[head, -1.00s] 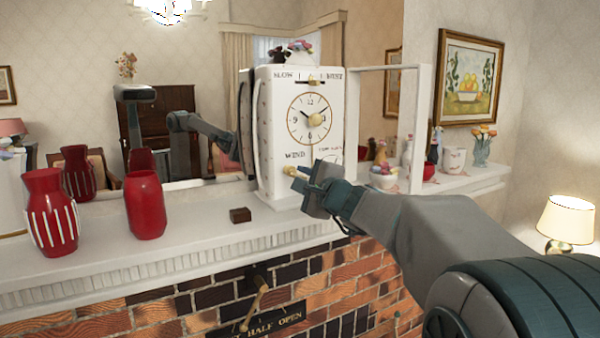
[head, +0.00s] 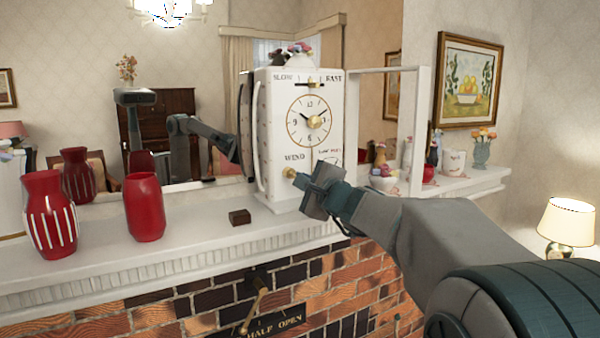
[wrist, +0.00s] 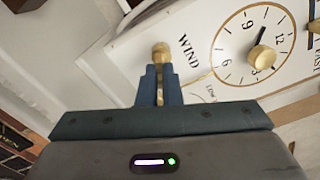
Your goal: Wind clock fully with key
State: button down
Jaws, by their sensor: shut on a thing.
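The white clock (head: 275,140) stands on the mantel, with a round dial (head: 308,119), a "SLOW–FAST" slider (head: 311,85) above it and the word "WIND" below. The brass winding key (head: 289,173) sits at the clock's front, just under "WIND". In the wrist view the key's round brass end (wrist: 161,52) shows beyond my fingertips, and its shaft runs back between them. My gripper (head: 306,180) is shut on the key, in front of the clock's lower face. The fingers also show in the wrist view (wrist: 159,88). The wrist view shows the clock face tilted.
Red vases (head: 145,207) and a small brown block (head: 240,217) stand on the mantel (head: 190,243) left of the clock. Cups and figurines (head: 453,162) stand to the right. A lever (head: 256,302) with a "HALF OPEN" plate is on the bricks below. A mirror is behind.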

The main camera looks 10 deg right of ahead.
jog(key=m, duration=0.3)
jog(key=shift+f+m, duration=0.15)
jog(key=shift+m, duration=0.15)
jog(key=shift+p, duration=0.3)
jog(key=shift+a+m, duration=0.1)
jog(key=shift+m, duration=0.5)
jog(key=m+p, duration=0.1)
jog(key=m, duration=0.2)
jog(key=shift+m, duration=0.4)
